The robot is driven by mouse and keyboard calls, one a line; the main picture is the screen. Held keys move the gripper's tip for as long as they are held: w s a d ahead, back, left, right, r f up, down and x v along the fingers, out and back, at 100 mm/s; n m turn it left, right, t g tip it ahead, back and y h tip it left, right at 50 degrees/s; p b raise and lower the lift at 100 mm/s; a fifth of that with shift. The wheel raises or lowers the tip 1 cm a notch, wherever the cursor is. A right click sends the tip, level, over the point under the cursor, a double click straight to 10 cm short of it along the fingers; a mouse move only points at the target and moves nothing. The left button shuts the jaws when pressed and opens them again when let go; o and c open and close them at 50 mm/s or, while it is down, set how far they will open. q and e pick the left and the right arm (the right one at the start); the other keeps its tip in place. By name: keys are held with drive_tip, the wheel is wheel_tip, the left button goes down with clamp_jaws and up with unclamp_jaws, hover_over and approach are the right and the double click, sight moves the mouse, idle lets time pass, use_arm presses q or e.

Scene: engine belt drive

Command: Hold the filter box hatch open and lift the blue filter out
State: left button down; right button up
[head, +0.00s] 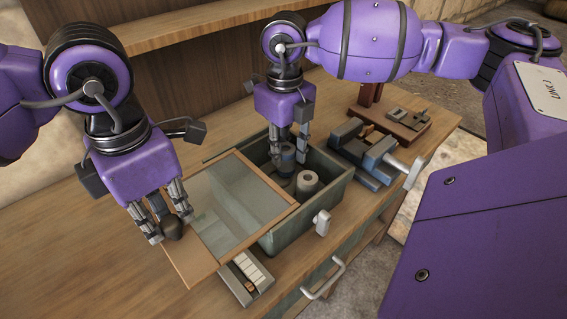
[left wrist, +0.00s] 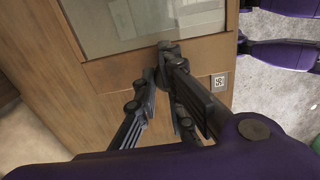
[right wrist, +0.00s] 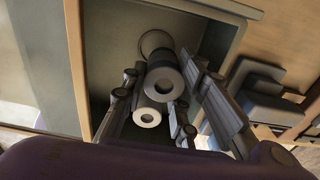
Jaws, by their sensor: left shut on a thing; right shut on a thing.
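The filter box (head: 335,176) is a grey-green bin on the workbench. Its hatch (head: 173,262), a wooden frame with a glass pane, lies to the left, over part of the box, leaving the right part open. My left gripper (head: 163,232) is shut on the hatch's dark knob (head: 173,228); in the left wrist view the knob (left wrist: 168,47) is between the fingertips. My right gripper (head: 289,150) reaches down into the opening, shut on the blue filter (head: 286,160), partly hidden by the fingers. The right wrist view shows cylinders with holes between and beside the fingers (right wrist: 165,88).
A grey-white cylinder (head: 306,184) stands in the box beside the blue filter. A grey vise (head: 372,152) is right of the box. A small tray (head: 246,277) lies in front, near a drawer handle (head: 323,278). A wooden shelf (head: 190,30) is behind.

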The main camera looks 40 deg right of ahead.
sight(284, 149)
use_arm(q)
drive_tip(key=shift+s+f, duration=0.2)
drive_tip(key=shift+s, duration=0.35)
use_arm(e)
wheel_tip(284, 149, up, 10)
use_arm(q)
drive_tip(key=d, duration=0.9)
drive_tip(key=w+d, duration=0.1)
drive_tip(key=d, duration=0.4)
use_arm(e)
drive_tip(key=shift+f, duration=0.45)
use_arm(q)
drive_tip(key=c, duration=2.2)
unclamp_jaws()
drive_tip(key=o, duration=0.8)
drive_tip(key=shift+s+r, duration=0.25)
use_arm(e)
drive_tip(key=shift+s+r, duration=0.2)
drive_tip(key=shift+s, duration=0.15)
use_arm(q)
drive_tip(key=shift+o, duration=0.2)
drive_tip(key=shift+w, duration=0.2)
use_arm(e)
drive_tip(key=shift+w, duration=0.15)
use_arm(q)
drive_tip(key=shift+w+a+r, duration=0.1)
